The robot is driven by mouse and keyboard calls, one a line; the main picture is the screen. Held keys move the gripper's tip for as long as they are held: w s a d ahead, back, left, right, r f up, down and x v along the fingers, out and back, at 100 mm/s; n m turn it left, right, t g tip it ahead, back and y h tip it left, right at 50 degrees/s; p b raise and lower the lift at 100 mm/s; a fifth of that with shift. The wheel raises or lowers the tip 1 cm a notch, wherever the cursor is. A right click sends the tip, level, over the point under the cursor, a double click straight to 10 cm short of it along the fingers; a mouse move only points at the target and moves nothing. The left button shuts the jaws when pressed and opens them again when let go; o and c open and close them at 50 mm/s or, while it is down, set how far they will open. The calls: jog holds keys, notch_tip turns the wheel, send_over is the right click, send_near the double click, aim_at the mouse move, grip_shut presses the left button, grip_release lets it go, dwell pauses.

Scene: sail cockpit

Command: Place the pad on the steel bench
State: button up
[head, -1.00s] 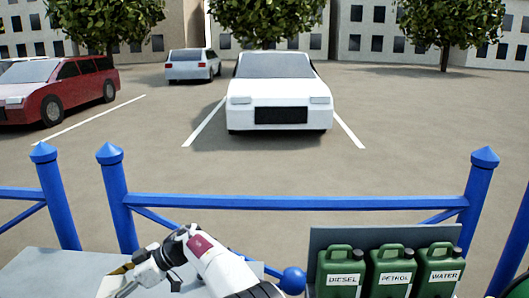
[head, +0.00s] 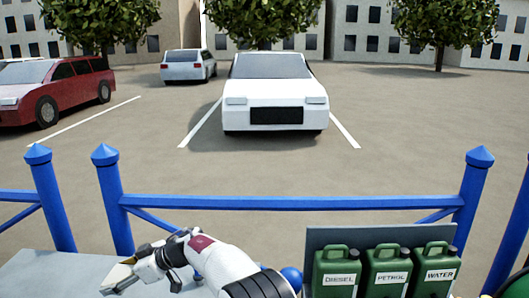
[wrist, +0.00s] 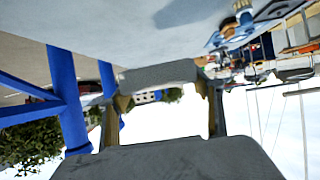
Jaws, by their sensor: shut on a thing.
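The steel bench (head: 40,272) is a flat grey surface at the lower left of the head view. It also fills the top of the wrist view (wrist: 150,25), which looks upside down. My gripper (head: 115,277) is over or beside the bench, pointing left and slightly down. In the wrist view its two fingers (wrist: 162,92) are shut on a small grey slab, the pad (wrist: 158,75), held across the fingertips. The pad appears close to the bench surface; I cannot tell whether it touches. In the head view the pad is hard to tell from the gripper.
A blue railing (head: 290,202) with posts runs behind the bench. Several green jerrycans (head: 386,270) stand in a grey rack to the right. In the wrist view small items (wrist: 235,28) lie on or near the surface at upper right. Parked cars are beyond.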

jog(key=w+d+m+t+h, duration=0.2)
jog(key=w+d+m+t, duration=0.2)
jog(key=d, duration=0.9)
jog(key=w+d+m+t+h, duration=0.2)
jog(key=w+d+m+t, duration=0.25)
jog(key=d, duration=0.75)
jog(key=s+d+r+m+t+h, duration=0.1)
jog(key=s+d+m+h, duration=0.1)
jog(key=d, duration=0.9)
jog(key=s+d+r+m+t+h, duration=0.1)
jog(key=s+d+r+m+h, duration=0.1)
jog(key=d, duration=0.9)
jog(key=s+d+r+m+t+h, duration=0.1)
jog(key=s+d+m+h, duration=0.3)
jog(key=d, duration=0.7)
jog(key=shift+s+d+r+m, duration=0.25)
jog(key=shift+s+r+m, duration=0.1)
jog(key=shift+r+m, duration=0.1)
